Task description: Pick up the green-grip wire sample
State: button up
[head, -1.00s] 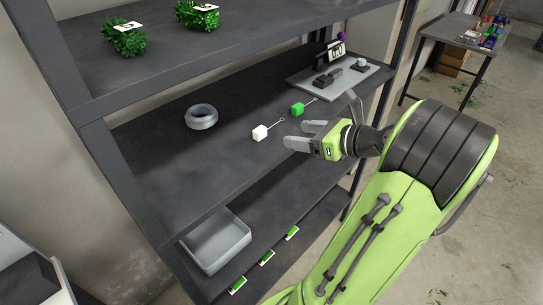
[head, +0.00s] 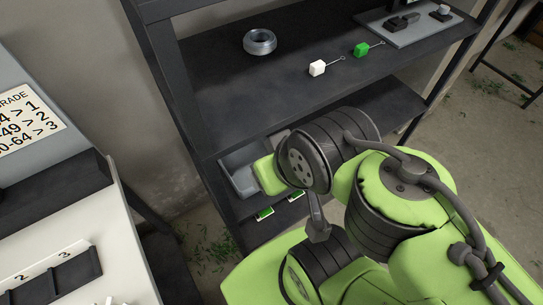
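The green-grip wire sample (head: 361,50) lies on the middle shelf (head: 228,92), with its thin wire pointing right to a small loop. The white-grip wire sample (head: 317,68) lies to its left and nearer the front, its wire also pointing right. Nothing touches either sample. My arm is folded in front of the rack, below and nearer than the samples. My gripper's fingers cannot be made out; the arm's own links appear to hide them.
A grey wire coil (head: 259,41) sits left of the samples. A grey tray (head: 422,30) with dark items is at right. A bin (head: 240,182) stands on the lower shelf, partly behind my arm. A white table (head: 100,262) with numbered slots and a grade sign (head: 28,122) are at left.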

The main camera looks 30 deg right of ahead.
aim_at(361, 50)
jog(key=k+z, duration=0.15)
jog(key=z, duration=1.3)
